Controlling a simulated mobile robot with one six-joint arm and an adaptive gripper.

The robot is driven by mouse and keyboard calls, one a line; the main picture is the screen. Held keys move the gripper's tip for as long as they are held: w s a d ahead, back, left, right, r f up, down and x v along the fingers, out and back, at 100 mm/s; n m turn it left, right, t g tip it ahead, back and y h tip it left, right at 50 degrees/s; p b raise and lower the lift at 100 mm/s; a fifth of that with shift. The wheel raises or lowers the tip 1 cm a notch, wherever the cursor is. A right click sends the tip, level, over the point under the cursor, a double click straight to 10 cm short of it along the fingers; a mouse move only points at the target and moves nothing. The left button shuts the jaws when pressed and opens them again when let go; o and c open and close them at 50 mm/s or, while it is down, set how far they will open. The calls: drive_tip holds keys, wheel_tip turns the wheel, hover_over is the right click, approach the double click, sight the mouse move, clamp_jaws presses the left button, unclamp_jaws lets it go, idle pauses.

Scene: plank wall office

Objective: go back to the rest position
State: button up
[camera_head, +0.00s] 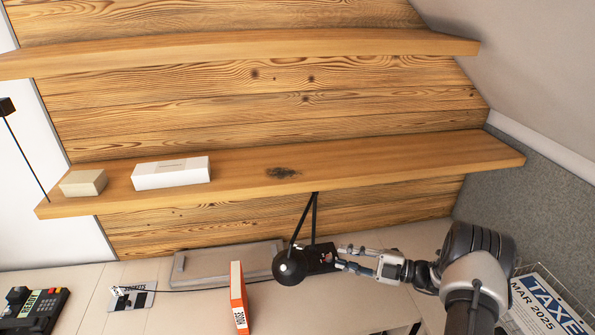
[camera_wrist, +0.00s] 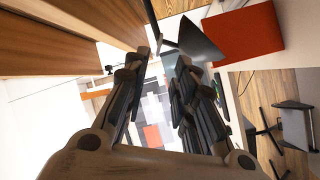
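My gripper (camera_head: 341,258) is at the lower right in the camera_head view, reaching left below the lower shelf. Its two fingers are apart, with a gap between them. In the camera_wrist view, the fingers (camera_wrist: 163,62) also stand apart and I see no held object between them. A black desk lamp (camera_head: 288,268) is just left of the fingertips; I cannot tell whether they touch it. A black cone-like shape, probably the lamp shade (camera_wrist: 200,38), shows beyond the fingers in the camera_wrist view.
An orange book (camera_head: 238,293) stands left of the lamp. The lower wooden shelf (camera_head: 400,162) holds a white box (camera_head: 171,173) and a beige box (camera_head: 83,183). A desk phone (camera_head: 35,308) is at lower left. A tax binder (camera_head: 545,305) is at lower right.

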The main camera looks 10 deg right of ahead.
drive_tip(key=s+a+r+n+g+h+b, duration=0.65)
drive_tip(key=s+a+r+n, duration=0.75)
drive_tip(key=n, duration=1)
drive_tip(key=s+d+n+t+h+b, duration=0.2)
drive_tip(key=s+n+h, duration=0.7)
drive_tip(key=s+n, duration=0.9)
drive_tip(key=d+n, duration=0.1)
drive_tip(key=n, duration=0.4)
drive_tip(key=shift+n+b, duration=0.3)
drive_tip(key=shift+n, duration=0.1)
